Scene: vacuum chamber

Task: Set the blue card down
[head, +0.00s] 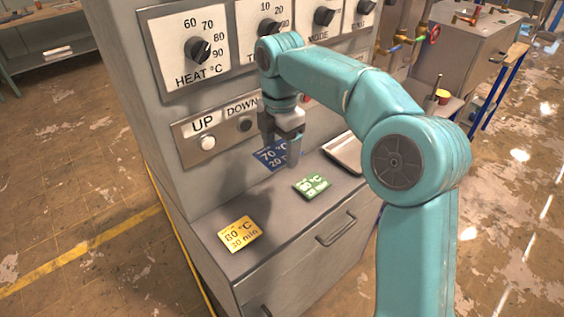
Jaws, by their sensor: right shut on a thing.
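The blue card (267,155), printed "70 °C 20 min", is held upright or nearly so in my right gripper (291,157). The gripper points down and is shut on the card's right part, hiding some of it. The card is in front of the cabinet's panel, just above the back of the grey ledge (277,217); I cannot tell whether its lower edge touches the ledge. A green card (312,185) lies flat on the ledge just right of and below the gripper. A yellow card (239,234) lies flat at the ledge's left front. My left gripper is not in view.
A shallow metal tray (343,153) lies on the ledge at the right, partly behind my arm. The panel above has a white UP button (208,143), a dark DOWN button (245,124) and a HEAT dial (197,49). Bare ledge lies between the yellow and green cards.

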